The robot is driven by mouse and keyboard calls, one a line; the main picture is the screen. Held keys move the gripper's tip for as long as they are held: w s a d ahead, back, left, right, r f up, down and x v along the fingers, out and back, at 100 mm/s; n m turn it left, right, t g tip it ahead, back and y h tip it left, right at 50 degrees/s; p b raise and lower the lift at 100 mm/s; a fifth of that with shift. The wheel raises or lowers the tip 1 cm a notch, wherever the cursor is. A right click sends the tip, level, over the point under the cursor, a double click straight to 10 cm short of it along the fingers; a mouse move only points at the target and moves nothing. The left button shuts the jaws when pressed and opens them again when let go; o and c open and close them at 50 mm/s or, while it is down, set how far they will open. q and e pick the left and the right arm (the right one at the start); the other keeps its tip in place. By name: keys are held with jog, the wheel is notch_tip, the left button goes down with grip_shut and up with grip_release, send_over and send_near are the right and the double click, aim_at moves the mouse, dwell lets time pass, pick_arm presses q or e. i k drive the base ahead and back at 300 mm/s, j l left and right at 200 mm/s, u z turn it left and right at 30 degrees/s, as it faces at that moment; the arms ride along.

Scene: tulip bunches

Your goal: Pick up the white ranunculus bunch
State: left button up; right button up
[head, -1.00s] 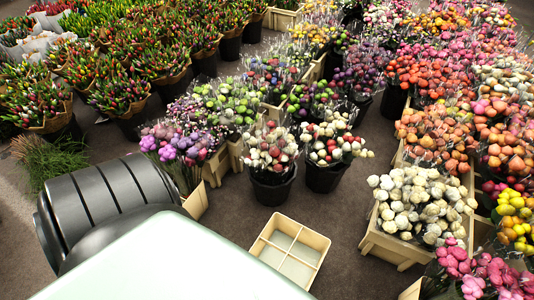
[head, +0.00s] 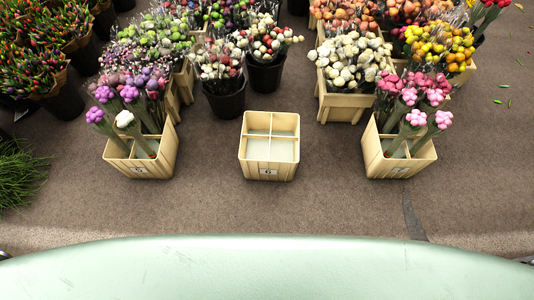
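A single white bloom (head: 124,118) stands among purple blooms in the left divided wooden crate (head: 140,170), marked 5. Its stem slants upright in the front left part of that crate. Many white to cream bunches (head: 350,58) also stand packed in a wooden crate (head: 341,107) at the back right. I cannot tell from the picture alone which of these are ranunculus. Neither of my grippers shows in the head view.
An empty divided crate (head: 268,170), marked 6, stands in the middle. Crate 7 (head: 398,170) at right holds pink bunches (head: 416,108). Black buckets (head: 226,103) of mixed flowers stand behind. Grass (head: 20,172) is at far left. The brown floor (head: 215,205) in front is clear.

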aim_at(128, 123)
jog(key=u, duration=1.3)
